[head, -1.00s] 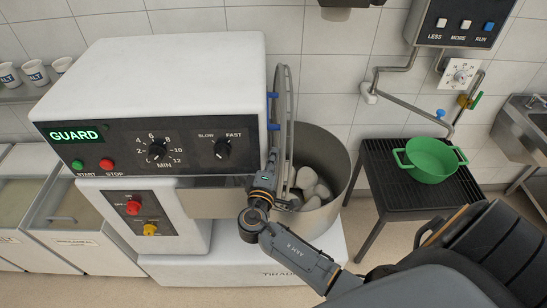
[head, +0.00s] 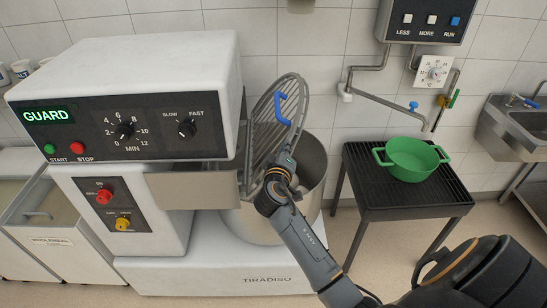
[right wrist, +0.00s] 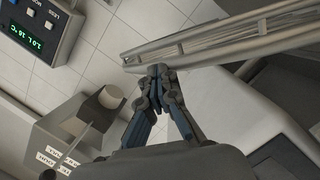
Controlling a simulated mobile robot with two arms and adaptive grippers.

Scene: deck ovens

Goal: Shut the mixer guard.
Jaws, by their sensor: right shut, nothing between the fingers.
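The mixer guard (head: 276,118), a grey wire grille with a blue handle (head: 281,108), stands steeply tilted beside the mixer head and above the steel bowl (head: 313,165). It is raised, with the bowl open beneath it. My right gripper (head: 287,162) is at the guard's lower right side, above the bowl, shut and empty. In the right wrist view its closed fingertips (right wrist: 158,70) are close to the guard's rim bars (right wrist: 230,40); I cannot tell whether they touch. My left gripper is not in view.
The mixer head (head: 130,75) shows a lit GUARD sign (head: 47,115). A black slatted table (head: 400,205) with a green pot (head: 412,160) stands to the right. A water panel (head: 430,20) hangs above, and a sink (head: 520,125) is at far right.

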